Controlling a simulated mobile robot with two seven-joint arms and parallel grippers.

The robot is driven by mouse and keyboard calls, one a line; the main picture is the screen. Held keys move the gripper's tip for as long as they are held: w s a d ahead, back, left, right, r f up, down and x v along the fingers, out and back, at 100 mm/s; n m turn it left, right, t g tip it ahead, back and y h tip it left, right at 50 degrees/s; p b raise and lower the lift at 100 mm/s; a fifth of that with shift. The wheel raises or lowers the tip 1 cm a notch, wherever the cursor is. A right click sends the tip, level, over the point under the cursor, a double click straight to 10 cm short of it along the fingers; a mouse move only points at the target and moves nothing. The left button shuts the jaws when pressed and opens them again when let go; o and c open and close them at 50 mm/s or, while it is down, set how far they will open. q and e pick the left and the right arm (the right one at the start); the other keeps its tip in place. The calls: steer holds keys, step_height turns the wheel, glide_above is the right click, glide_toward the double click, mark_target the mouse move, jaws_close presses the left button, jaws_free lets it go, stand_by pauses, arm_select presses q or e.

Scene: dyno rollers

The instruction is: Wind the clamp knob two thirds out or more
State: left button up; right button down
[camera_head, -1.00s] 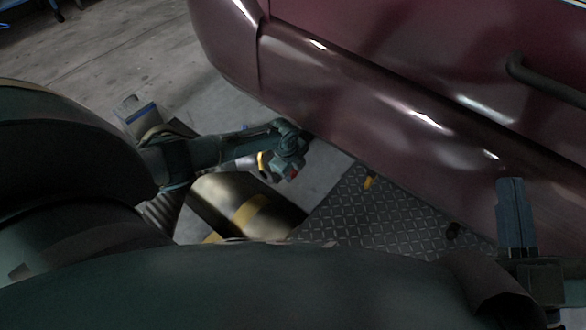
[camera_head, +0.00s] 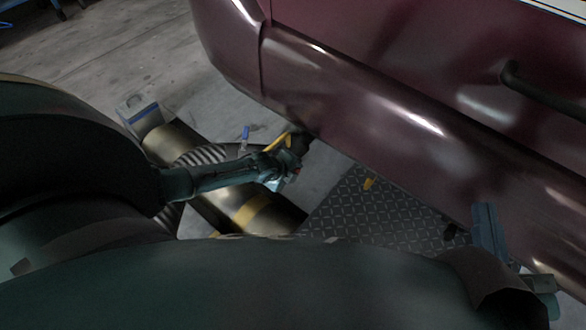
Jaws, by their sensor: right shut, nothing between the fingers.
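I cannot clearly make out the clamp knob. My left gripper (camera_head: 285,166) is small and dark there, beside a yellow handle-like part (camera_head: 279,143) and a black end piece (camera_head: 300,144) near the car's lower edge. Its fingers do not show clearly. My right gripper (camera_head: 489,232) is at the lower right, in front of the car's sill, shut and empty, away from the red part.
The maroon car body (camera_head: 390,110) fills the upper right. Below it are a roller (camera_head: 262,212) with a yellow band, a ribbed hose (camera_head: 200,154), a blue-tipped part (camera_head: 245,133) and a chequered plate (camera_head: 360,215). Grey floor (camera_head: 110,55) is open at upper left.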

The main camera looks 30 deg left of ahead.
arm_select(q)
steer(key=shift+s+f+t, duration=0.15)
steer(key=shift+s+t, duration=0.05)
steer(key=shift+t, duration=0.8)
arm_select(e)
steer(key=shift+r, duration=0.15)
arm_select(q)
steer(key=o, duration=1)
steer(key=shift+p+v, duration=4)
steer(key=shift+v, duration=2.55)
arm_select(e)
steer(key=shift+s+d+n+g+h, duration=0.1)
steer(key=shift+d+n+g+h, duration=0.3)
steer(key=shift+d+g+h, duration=0.5)
